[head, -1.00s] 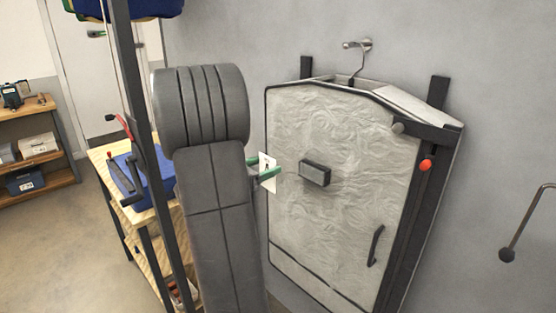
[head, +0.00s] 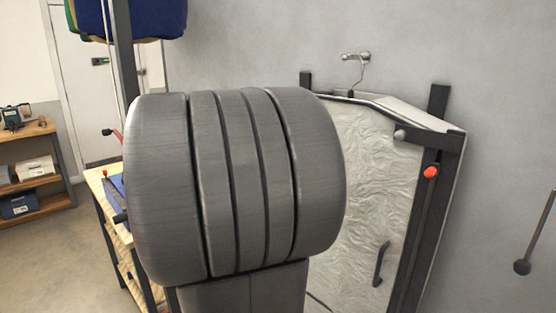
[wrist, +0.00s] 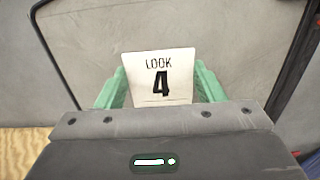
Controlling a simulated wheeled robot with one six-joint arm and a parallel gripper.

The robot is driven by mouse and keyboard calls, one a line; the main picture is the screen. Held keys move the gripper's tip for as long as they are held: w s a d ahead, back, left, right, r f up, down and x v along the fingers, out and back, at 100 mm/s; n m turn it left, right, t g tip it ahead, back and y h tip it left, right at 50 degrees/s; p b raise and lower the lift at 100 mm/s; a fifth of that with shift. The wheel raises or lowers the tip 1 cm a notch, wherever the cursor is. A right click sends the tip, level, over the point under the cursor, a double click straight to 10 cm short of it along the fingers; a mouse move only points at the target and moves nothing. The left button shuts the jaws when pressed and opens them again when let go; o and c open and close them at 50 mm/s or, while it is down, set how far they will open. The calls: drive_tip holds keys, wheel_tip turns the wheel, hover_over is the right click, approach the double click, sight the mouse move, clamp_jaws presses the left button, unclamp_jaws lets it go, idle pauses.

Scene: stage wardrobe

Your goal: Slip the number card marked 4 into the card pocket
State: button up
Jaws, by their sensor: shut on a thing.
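In the wrist view, my gripper (wrist: 160,84) has green fingers shut on a white number card (wrist: 161,66). The card reads "LOOK" above a large black 4 and stands upright, facing the camera. In the head view, my dark grey arm hides the gripper, the card and the left part of the pale garment bag (head: 372,150). The bag hangs from a hook on the wall. The card pocket is hidden behind my arm in the head view, and I cannot make it out in the wrist view.
A dark rack frame with a red knob (head: 431,172) stands at the bag's right side. A black handle (head: 381,263) is on the bag's front. A wooden table (head: 97,186) is partly hidden at left. A rod (head: 537,232) is on the right wall.

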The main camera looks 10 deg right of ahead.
drive_tip(key=shift+b+x, duration=0.55)
drive_tip(key=shift+x, duration=4.95)
drive_tip(key=shift+f+b, duration=2.1)
drive_tip(key=shift+f, duration=0.5)
drive_tip(key=shift+f, duration=0.1)
drive_tip(key=o, duration=1)
drive_tip(key=shift+o, duration=0.2)
drive_tip(key=shift+a, duration=0.15)
drive_tip(key=v, duration=1.3)
drive_tip(key=shift+s+a, duration=0.2)
drive_tip(key=shift+s, duration=0.1)
